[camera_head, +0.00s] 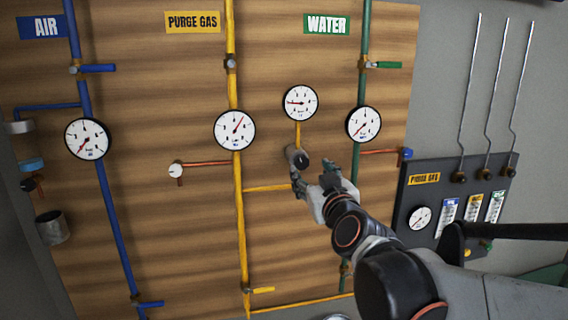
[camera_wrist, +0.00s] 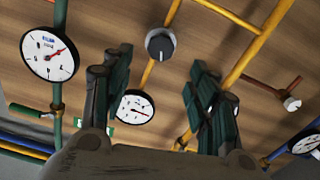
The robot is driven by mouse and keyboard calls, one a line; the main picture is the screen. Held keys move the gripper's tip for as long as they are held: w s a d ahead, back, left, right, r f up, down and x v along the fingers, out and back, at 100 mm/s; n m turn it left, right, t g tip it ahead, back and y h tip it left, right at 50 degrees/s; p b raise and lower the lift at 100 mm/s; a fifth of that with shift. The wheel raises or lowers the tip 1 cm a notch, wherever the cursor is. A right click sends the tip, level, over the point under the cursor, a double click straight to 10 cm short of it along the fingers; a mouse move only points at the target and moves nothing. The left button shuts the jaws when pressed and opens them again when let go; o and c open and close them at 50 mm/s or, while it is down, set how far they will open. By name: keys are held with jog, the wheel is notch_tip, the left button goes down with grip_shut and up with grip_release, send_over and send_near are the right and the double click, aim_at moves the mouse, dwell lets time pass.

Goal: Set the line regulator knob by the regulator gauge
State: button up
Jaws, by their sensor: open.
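The regulator knob (camera_head: 297,157) is a dark round knob with a pale pointer mark, on a short yellow pipe under the regulator gauge (camera_head: 300,102). The gauge has a white dial and its red needle points left. My gripper (camera_head: 312,178) is open and empty, just below and right of the knob in the head view. In the wrist view, which looks turned over, the knob (camera_wrist: 160,44) shows in the gap between the spread fingers, with no visible contact. The gauge (camera_wrist: 136,108) is partly hidden by the left finger there.
Blue, yellow and green pipes with gauges and valve handles run down the wooden panel (camera_head: 190,90). The purge gauge (camera_head: 235,130) is left of the knob and the water gauge (camera_head: 363,124) right. A dark flowmeter panel (camera_head: 420,195) stands at the right. A small white knob (camera_head: 176,170) sits left.

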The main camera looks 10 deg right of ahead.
aim_at(302, 162)
jog(key=w, duration=0.8)
jog(key=shift+w, duration=0.25)
jog(key=c, duration=1.1)
